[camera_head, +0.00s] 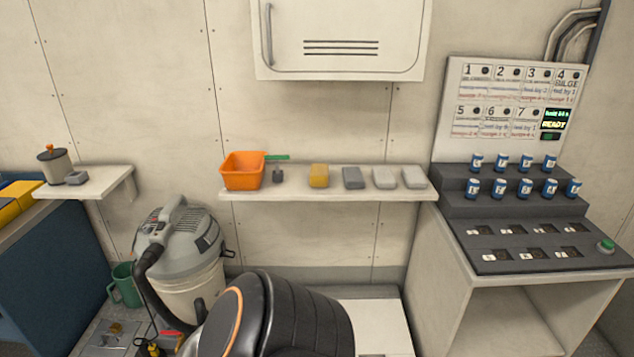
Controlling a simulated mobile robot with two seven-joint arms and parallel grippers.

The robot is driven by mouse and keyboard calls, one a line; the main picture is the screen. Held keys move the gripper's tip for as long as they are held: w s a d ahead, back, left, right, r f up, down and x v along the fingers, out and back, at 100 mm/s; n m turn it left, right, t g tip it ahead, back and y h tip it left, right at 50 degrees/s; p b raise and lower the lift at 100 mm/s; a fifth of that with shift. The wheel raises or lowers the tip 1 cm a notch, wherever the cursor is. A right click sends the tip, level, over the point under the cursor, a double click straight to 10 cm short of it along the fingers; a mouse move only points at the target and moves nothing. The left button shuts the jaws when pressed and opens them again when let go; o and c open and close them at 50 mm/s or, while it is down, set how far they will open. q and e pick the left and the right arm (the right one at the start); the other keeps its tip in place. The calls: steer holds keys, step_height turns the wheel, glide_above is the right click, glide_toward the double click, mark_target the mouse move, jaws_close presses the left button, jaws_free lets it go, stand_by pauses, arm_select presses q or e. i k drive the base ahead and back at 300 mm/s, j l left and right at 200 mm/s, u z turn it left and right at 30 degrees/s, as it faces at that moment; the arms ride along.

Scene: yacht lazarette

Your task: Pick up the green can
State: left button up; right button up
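A green can (124,285) with a side handle stands low at the left, on or near the floor. It is just left of the grey wet vacuum (182,240), whose black hose passes close by its right side. Neither of my grippers shows. A black rounded part of mine with an orange ring fills the bottom middle, well to the right of the can.
A wall shelf (330,190) holds an orange bin (243,171), a small scoop and several blocks. A left shelf (95,181) bears a lidded pot (53,165). At right, a console (500,262) carries several blue cans. A metal floor plate (105,340) lies before the green can.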

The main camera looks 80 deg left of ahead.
mark_target(122, 277)
steer(key=u, duration=3.9)
steer(key=i+j, duration=0.45)
steer(key=i+j+z, duration=0.15)
steer(key=i+j, duration=0.25)
steer(key=j, duration=0.15)
steer(key=i+j, duration=0.4)
steer(key=j+z, duration=0.05)
steer(key=j, duration=0.05)
